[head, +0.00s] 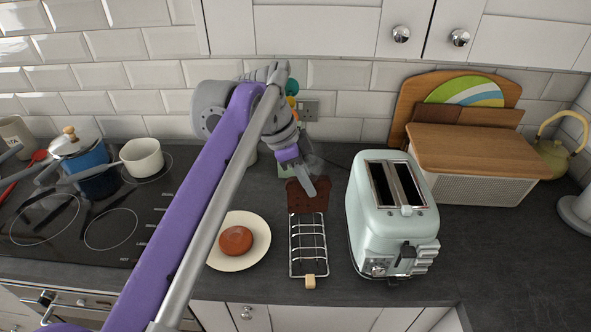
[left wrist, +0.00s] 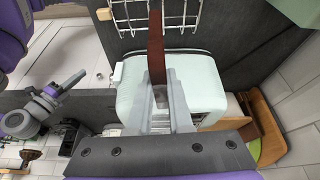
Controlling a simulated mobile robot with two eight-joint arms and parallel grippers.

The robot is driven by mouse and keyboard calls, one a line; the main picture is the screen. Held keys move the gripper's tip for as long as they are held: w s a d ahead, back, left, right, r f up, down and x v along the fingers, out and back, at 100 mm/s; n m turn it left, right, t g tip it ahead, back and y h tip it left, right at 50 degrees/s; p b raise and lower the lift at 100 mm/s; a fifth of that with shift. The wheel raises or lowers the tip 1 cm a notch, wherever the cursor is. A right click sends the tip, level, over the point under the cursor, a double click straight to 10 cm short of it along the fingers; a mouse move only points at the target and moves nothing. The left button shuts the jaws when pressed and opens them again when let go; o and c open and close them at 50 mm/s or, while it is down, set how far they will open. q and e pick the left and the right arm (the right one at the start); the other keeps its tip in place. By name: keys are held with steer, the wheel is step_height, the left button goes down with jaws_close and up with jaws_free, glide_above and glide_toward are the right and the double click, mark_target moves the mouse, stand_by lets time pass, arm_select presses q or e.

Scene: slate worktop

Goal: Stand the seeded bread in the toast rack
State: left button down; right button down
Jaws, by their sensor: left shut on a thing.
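The seeded bread (head: 309,202), a dark brown slice, is held upright at the far end of the toast rack. My left gripper (head: 303,188) is shut on it from above. The left wrist view shows the slice (left wrist: 155,42) nearly edge-on between the fingers (left wrist: 159,98). The wire toast rack (head: 309,244) lies on the worktop, its wooden end towards me; part of it also shows in the left wrist view (left wrist: 188,20). I cannot tell whether the slice touches the rack. My right gripper (left wrist: 68,82) shows small in the left wrist view, away from the rack; its jaws are unclear.
A pale green toaster (head: 364,215) stands close right of the rack. A plate (head: 257,257) with a round brown item (head: 236,240) is close on the left. A bread bin (head: 470,180) stands back right, and pots stand on the hob at left. My left arm hides the middle left.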

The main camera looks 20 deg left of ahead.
mark_target(305, 212)
arm_select(q)
steer(key=shift+d+f+m, duration=0.1)
steer(key=shift+d+m, duration=0.15)
steer(key=shift+m, duration=0.05)
steer(key=shift+f+b, duration=2.45)
steer(key=shift+f, duration=2.9)
steer(key=c, duration=0.8)
jaws_free()
steer(key=shift+o, duration=0.2)
